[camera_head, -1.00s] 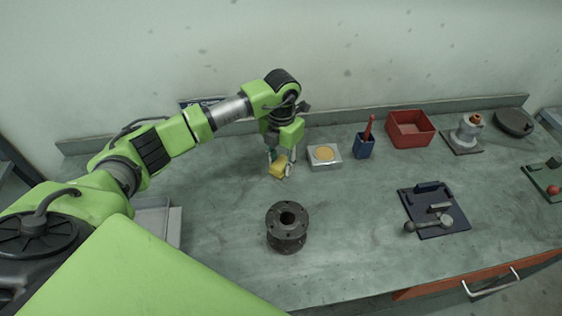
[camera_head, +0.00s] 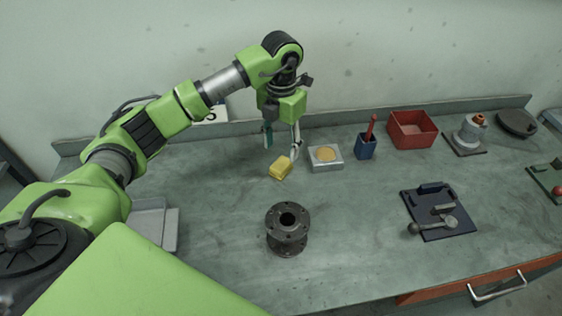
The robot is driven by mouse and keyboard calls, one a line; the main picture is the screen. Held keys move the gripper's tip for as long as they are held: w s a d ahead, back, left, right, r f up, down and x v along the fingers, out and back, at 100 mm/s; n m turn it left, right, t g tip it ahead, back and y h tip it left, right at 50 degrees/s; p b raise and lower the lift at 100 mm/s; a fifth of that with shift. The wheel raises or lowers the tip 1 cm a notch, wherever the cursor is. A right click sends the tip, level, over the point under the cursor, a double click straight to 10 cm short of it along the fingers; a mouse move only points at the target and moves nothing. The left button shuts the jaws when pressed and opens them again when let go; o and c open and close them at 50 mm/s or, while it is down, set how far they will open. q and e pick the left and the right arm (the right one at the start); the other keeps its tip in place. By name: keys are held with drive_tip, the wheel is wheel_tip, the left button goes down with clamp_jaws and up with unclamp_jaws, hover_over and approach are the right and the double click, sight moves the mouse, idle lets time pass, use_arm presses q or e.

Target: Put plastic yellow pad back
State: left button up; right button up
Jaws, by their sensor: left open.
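The yellow pad (camera_head: 281,168) lies on the grey-green bench, just left of a light metal box with a round tan top (camera_head: 325,157). My left gripper (camera_head: 281,144) is above the pad, pointing down, with its fingers apart and nothing between them. The right fingertip is close to the pad's upper right corner; I cannot tell whether they touch. My right gripper is not in view.
A dark flanged valve part (camera_head: 287,229) stands at the front middle. A blue cup with a red tool (camera_head: 366,146), a red bin (camera_head: 412,130) and a grey valve piece (camera_head: 468,134) stand to the right. A dark tool plate (camera_head: 438,211) lies front right.

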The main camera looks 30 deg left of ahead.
sight(281, 164)
use_arm(q)
drive_tip(key=shift+r+b, duration=0.4)
drive_tip(key=shift+r, duration=1.9)
